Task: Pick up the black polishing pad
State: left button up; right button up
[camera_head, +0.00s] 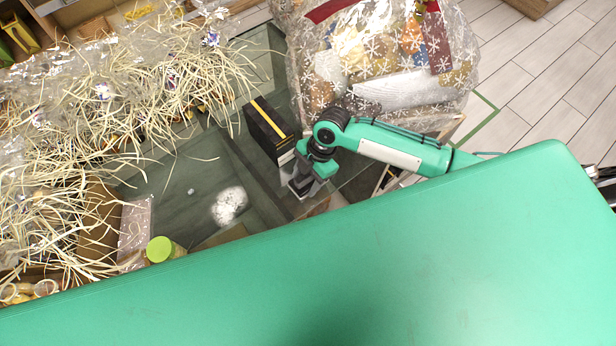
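A black block with a yellow stripe (268,128), which may be the black polishing pad, stands on the glass-topped table (180,172). My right gripper (299,184) is just to the right of and nearer than the block, pointing down toward the glass. Its fingertips are small and partly hidden by its own body, so I cannot tell whether they are open or shut, or whether they touch the block. My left gripper is not in view.
A large clear-wrapped hamper with snowflakes (385,90) stands behind my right arm. Shredded straw and clear wrap (130,85) cover the left side. A green-lidded jar (160,249) is at the front. A white patch (229,206) shows on the mostly clear middle glass.

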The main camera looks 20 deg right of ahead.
jog(key=shift+c, duration=0.6)
jog(key=shift+r, duration=0.1)
jog(key=shift+r, duration=0.15)
notch_tip(320, 180, up, 20)
jog(key=b, duration=0.3)
jog(key=shift+f, duration=0.2)
